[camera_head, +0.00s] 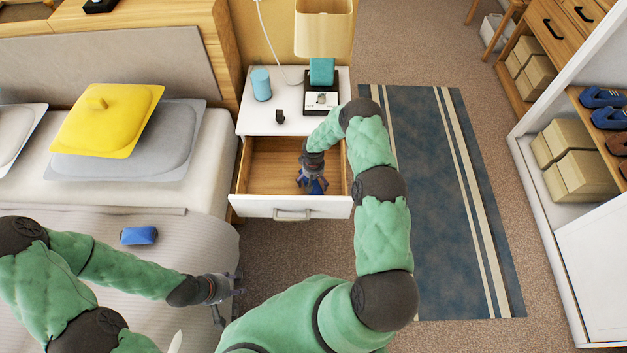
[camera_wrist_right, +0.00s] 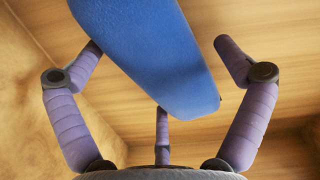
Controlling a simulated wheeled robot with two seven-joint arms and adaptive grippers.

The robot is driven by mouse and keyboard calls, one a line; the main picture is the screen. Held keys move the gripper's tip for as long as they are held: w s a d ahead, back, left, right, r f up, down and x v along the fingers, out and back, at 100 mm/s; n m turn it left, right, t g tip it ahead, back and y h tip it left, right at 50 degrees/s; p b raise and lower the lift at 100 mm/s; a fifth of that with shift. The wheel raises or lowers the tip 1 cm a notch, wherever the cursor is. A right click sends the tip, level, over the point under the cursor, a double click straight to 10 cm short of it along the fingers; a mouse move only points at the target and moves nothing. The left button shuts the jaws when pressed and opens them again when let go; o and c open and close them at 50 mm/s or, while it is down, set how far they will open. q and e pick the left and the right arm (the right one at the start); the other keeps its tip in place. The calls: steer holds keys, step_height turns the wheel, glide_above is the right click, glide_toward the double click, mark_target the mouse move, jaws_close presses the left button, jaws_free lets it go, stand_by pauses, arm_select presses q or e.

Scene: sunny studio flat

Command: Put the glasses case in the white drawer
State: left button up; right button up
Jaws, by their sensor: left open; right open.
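The white drawer (camera_head: 262,207) of the bedside cabinet is pulled open, showing its wooden inside. My right gripper (camera_head: 313,186) reaches down into it, its fingers spread. In the right wrist view a long blue object with a rounded end, seemingly the glasses case (camera_wrist_right: 160,60), lies between and beyond the open fingers (camera_wrist_right: 160,110), over the wooden drawer floor. In the head view my right gripper mostly hides it. My left gripper (camera_head: 228,297) is open and empty beside the bed's front corner.
A small blue item (camera_head: 139,235) lies on the bed. On the white cabinet top (camera_head: 262,122) stand a turquoise cylinder (camera_head: 261,84), a small dark item (camera_head: 280,116), a teal box (camera_head: 321,71) and a lamp (camera_head: 323,28). A blue rug (camera_head: 437,200) lies to the right.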

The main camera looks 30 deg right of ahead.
steer(key=shift+r, duration=0.3)
step_height(320, 180, up, 12)
steer(key=p, duration=0.4)
steer(key=shift+f+p, duration=0.15)
steer(key=shift+p, duration=0.2)
steer(key=shift+a, duration=0.1)
